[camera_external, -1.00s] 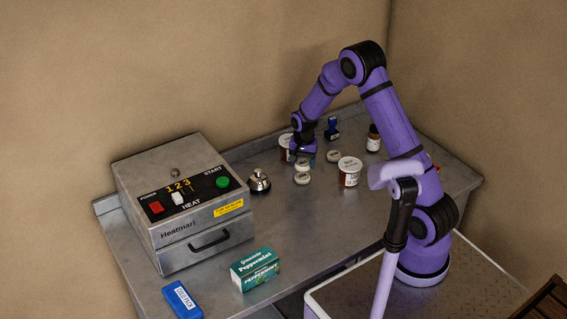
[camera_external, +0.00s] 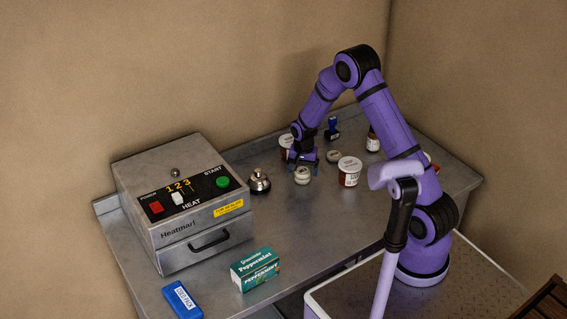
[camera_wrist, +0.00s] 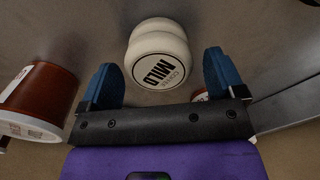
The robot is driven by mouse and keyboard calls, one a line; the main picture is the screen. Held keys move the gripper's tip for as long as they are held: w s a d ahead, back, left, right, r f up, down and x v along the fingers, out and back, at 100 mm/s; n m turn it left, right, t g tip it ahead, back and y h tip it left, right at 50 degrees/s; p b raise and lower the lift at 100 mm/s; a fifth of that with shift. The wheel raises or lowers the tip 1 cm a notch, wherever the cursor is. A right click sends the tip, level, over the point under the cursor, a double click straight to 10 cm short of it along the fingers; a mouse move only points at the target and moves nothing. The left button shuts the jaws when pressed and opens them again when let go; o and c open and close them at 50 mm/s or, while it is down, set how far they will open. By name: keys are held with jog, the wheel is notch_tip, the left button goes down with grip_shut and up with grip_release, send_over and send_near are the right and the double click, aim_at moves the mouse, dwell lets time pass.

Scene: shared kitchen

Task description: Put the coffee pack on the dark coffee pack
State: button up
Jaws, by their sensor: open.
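A cream round coffee pack with the label MILD (camera_wrist: 160,68) shows in the wrist view, just beyond and between my fingertips, apart from both. A second cream rounded section shows behind it; I cannot tell whether that is another pack underneath. In the external view a cream pack (camera_external: 302,176) stands just below my gripper (camera_external: 303,157), partly overlapped by it. I cannot tell which is dark. My gripper, with blue fingers (camera_wrist: 161,82), is open and empty.
Brown cups with white lids stand nearby, one to the right (camera_external: 349,172) and one behind my gripper (camera_external: 286,143). Left are a bell (camera_external: 259,182), heater (camera_external: 185,205), and teal box (camera_external: 255,269). The front middle is clear.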

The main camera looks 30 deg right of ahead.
aim_at(303, 170)
jog(key=s+d+r+n+t, duration=0.1)
jog(key=s+r, duration=0.3)
jog(key=r, duration=0.8)
jog(key=s+r+n, duration=0.1)
jog(key=s+r, duration=0.3)
jog(key=r, duration=0.9)
jog(key=s+r+n+t, duration=0.1)
jog(key=s+r+n, duration=0.1)
jog(key=s, duration=0.7)
jog(key=s+d+r+n+t, duration=0.1)
jog(key=s+r, duration=0.4)
jog(key=s, duration=0.5)
jog(key=s+d+r+n+t, duration=0.1)
jog(key=s+r+n, duration=0.3)
jog(key=s, duration=0.6)
jog(key=shift+s+r+t, duration=0.2)
jog(key=shift+r+t, duration=0.05)
jog(key=shift+t, duration=0.35)
